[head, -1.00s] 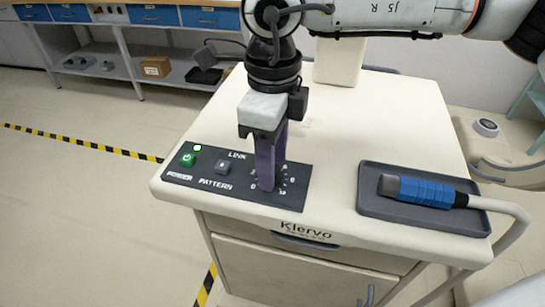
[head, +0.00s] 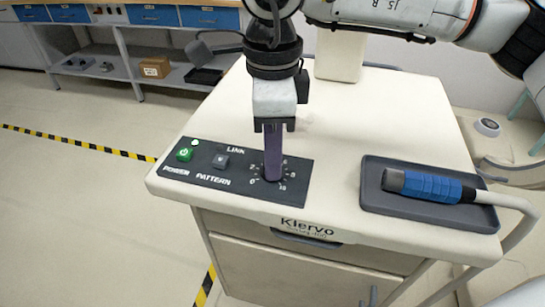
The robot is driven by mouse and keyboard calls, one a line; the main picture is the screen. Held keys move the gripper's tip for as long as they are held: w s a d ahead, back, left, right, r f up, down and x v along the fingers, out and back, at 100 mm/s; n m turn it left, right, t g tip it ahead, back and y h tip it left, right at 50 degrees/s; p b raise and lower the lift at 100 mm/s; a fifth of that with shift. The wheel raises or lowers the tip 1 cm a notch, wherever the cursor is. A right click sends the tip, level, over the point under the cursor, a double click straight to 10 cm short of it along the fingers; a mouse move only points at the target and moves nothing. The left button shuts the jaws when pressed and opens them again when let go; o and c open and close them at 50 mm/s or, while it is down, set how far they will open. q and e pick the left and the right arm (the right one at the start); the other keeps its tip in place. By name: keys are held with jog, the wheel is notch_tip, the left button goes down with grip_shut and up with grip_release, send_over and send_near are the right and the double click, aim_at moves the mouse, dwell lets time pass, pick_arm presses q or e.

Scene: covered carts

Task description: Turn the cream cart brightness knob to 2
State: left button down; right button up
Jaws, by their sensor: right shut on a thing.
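The cream cart (head: 390,110) stands in front of me with a dark control panel (head: 215,186) at its front left. The brightness dial's printed numbers (head: 281,187) ring the place where my right gripper (head: 272,177) points down. Its purple fingers are shut on the brightness knob, seen nearly edge-on. The fingers hide the knob and its pointer, so its setting cannot be read. My left gripper is not in view.
A dark tray (head: 375,199) holds a blue-gripped handpiece (head: 428,185) with a cable. The middle of the cart top is clear.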

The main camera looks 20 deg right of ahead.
jog(key=n+b, duration=0.2)
jog(key=n, duration=0.4)
jog(key=shift+n, duration=0.4)
dwell(0.3)
jog(key=o, duration=1)
jog(key=shift+o, duration=0.2)
jog(key=shift+r, duration=0.1)
notch_tip(320, 180, up, 10)
